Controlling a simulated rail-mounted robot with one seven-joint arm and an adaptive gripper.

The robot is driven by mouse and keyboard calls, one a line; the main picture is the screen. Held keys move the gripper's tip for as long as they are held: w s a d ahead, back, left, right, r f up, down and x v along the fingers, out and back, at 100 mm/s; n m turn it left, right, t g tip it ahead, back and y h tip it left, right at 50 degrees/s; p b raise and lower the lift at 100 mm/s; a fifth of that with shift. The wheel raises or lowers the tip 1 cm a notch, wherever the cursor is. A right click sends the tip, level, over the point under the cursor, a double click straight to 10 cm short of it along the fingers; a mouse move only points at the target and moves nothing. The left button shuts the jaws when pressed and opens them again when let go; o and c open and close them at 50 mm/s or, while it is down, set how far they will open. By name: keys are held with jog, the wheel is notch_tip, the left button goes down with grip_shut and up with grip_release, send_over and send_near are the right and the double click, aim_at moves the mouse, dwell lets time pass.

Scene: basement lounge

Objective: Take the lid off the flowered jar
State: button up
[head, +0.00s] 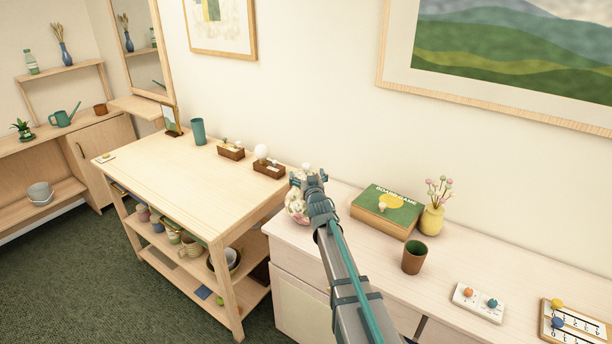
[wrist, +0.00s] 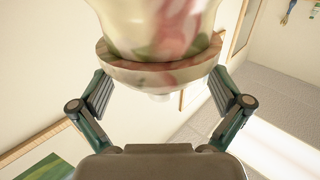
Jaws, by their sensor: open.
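The flowered jar (head: 295,208), cream with pink flowers, stands at the left end of the pale cabinet, partly hidden behind my gripper. In the wrist view the jar body (wrist: 150,25) is at the top, cut off by the edge. Its lid (wrist: 160,73), with a brownish rim and pink pattern, is below the body there, and a small pale knob (wrist: 160,97) points toward my palm. The lid sits against the jar. My gripper (head: 312,180) is open; in the wrist view its fingers (wrist: 160,85) are on either side of the lid, with visible gaps.
A green box (head: 387,211), a yellow vase (head: 432,222) and a brown cup (head: 413,257) stand right of the jar on the cabinet (head: 460,265). The wooden table (head: 175,185) on the left holds two small brown trays and a teal cup (head: 198,131). The wall is close behind.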

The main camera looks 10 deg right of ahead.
jog(key=shift+w, duration=0.85)
jog(key=c, duration=1.2)
jog(key=shift+s, duration=0.1)
jog(key=shift+r, duration=0.2)
jog(key=shift+r, duration=0.65)
jog(key=s+d+r+p, duration=0.5)
jog(key=s+r+p, duration=0.55)
jog(key=s, duration=0.25)
jog(key=s+a+b, duration=0.1)
jog(key=s+b, duration=0.1)
jog(key=b, duration=0.1)
jog(key=s+a+b, duration=0.2)
jog(key=b, duration=0.2)
jog(key=s+a+f+b, duration=0.1)
jog(key=s+a+b, duration=0.1)
jog(key=b, duration=0.2)
